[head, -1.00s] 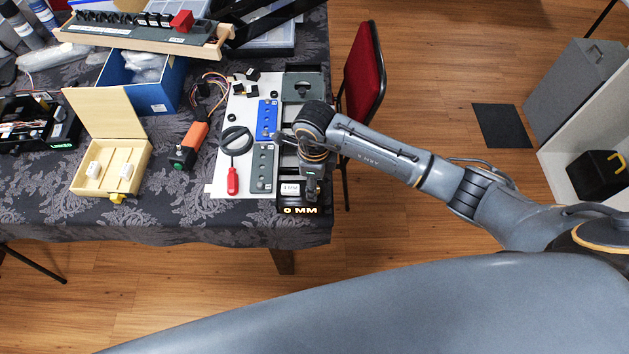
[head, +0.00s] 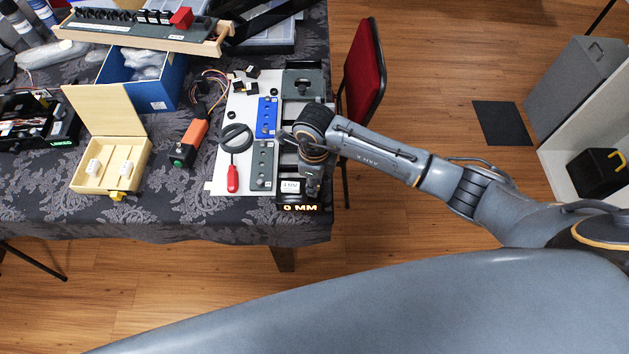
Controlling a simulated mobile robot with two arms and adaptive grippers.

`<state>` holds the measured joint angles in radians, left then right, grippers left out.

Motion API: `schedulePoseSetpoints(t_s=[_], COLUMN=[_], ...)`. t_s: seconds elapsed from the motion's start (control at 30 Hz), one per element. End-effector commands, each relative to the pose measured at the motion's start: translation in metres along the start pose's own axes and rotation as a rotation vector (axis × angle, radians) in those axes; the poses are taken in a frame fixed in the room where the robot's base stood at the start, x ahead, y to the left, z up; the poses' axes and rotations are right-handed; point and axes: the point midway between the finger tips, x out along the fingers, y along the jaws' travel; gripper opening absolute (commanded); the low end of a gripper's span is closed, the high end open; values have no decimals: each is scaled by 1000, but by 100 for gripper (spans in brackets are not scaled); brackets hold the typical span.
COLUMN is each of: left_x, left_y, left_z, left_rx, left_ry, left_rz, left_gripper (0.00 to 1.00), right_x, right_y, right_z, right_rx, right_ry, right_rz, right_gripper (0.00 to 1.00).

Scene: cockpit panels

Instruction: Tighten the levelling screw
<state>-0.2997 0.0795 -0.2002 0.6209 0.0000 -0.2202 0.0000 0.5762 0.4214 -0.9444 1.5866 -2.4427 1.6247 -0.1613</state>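A dark device with a lit "0 MM" display (head: 300,207) stands at the table's front right corner. A small white labelled block (head: 290,186) sits just behind the display. I cannot make out a levelling screw; it is too small or hidden under my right arm. My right gripper (head: 311,184) points down over the device, just right of the white block. Its fingers are mostly hidden by the wrist, so I cannot tell whether they are open or touch anything. My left gripper is not in view. A red-handled screwdriver (head: 232,178) lies on the white board (head: 219,187).
Left of the arm are a blue block (head: 266,118), a grey block (head: 263,163) and a dark ring (head: 236,137). An open wooden box (head: 98,187), a blue bin (head: 158,93) and an orange-black tool (head: 192,140) lie further left. A red chair (head: 361,65) stands behind the arm.

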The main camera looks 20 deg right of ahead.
Motion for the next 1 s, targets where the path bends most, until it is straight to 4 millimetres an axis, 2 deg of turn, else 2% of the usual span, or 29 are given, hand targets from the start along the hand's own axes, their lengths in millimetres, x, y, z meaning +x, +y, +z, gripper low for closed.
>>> schedulePoseSetpoints(t_s=[0.3,0.67,0.7,0.8,1.0], left_x=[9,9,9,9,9], left_y=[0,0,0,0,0], left_z=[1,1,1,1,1], left_rx=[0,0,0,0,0], left_ry=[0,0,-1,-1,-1], left_rz=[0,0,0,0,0], left_gripper=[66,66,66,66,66], right_x=[0,0,0,0,0], right_y=[-1,0,0,0,0], right_z=[0,0,0,0,0], right_rx=[273,309,308,308,307], right_ry=[0,0,1,0,0], right_rz=[-1,0,0,0,0], right_gripper=[0,0,27,48,48])
